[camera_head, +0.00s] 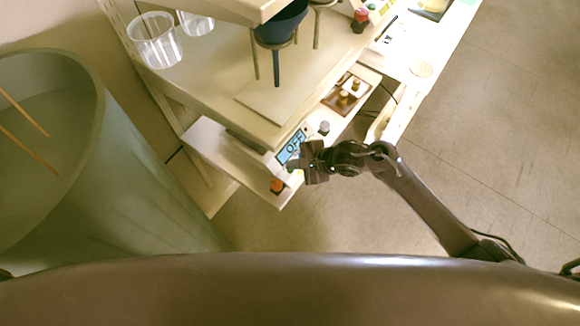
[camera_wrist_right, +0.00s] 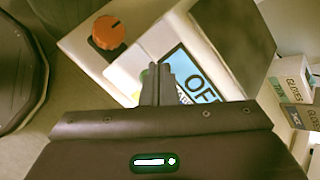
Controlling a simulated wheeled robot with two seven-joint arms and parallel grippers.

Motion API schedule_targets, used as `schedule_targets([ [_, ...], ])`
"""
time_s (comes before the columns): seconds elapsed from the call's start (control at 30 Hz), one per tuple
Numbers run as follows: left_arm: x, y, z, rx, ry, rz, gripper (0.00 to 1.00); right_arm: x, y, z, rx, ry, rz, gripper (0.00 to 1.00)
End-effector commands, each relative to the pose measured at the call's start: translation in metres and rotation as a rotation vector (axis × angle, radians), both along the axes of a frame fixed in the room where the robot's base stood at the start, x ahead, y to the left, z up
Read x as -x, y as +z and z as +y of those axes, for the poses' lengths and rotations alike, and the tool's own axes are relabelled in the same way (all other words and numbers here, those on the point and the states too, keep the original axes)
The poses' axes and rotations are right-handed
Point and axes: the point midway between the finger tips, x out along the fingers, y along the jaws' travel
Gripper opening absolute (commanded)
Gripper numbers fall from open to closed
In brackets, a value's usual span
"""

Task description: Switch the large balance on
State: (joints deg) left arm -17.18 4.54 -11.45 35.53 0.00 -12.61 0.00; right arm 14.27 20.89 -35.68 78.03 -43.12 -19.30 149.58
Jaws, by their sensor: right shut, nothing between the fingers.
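The large balance shows its blue display (camera_head: 289,148) reading OFF on a pale front panel; the display is also in the right wrist view (camera_wrist_right: 186,76), partly covered by my fingers. An orange knob (camera_head: 277,186) sits on the same panel, and it is large in the right wrist view (camera_wrist_right: 108,32). My right gripper (camera_head: 293,164) is shut and empty, with its fingertips (camera_wrist_right: 156,72) over the panel between knob and display. A bit of green shows beside the fingertips, mostly hidden by them. Whether the fingers touch the panel cannot be told. My left gripper is out of view.
A blue bowl (camera_head: 281,27) on a stand and clear beakers (camera_head: 155,42) stand on the bench behind. A brown tray (camera_head: 336,105) with brass pieces lies right of the balance. A large grey-green bin (camera_head: 120,190) fills the left. Glove boxes (camera_wrist_right: 297,92) show at right.

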Motion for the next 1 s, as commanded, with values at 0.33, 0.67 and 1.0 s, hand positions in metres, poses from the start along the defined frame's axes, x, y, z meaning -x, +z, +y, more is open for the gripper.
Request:
schedule_targets([
  [0.33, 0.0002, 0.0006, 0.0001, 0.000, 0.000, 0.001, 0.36, 0.0001, -0.0011, 0.0001, 0.000, -0.001, 0.001, 0.00],
  [0.67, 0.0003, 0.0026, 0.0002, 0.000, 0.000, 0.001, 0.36, 0.0000, -0.0089, -0.0001, 0.000, 0.000, 0.000, 0.00],
  [1.0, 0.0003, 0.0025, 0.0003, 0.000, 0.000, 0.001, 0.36, 0.0002, -0.0094, 0.0001, 0.000, 0.000, 0.000, 0.00],
])
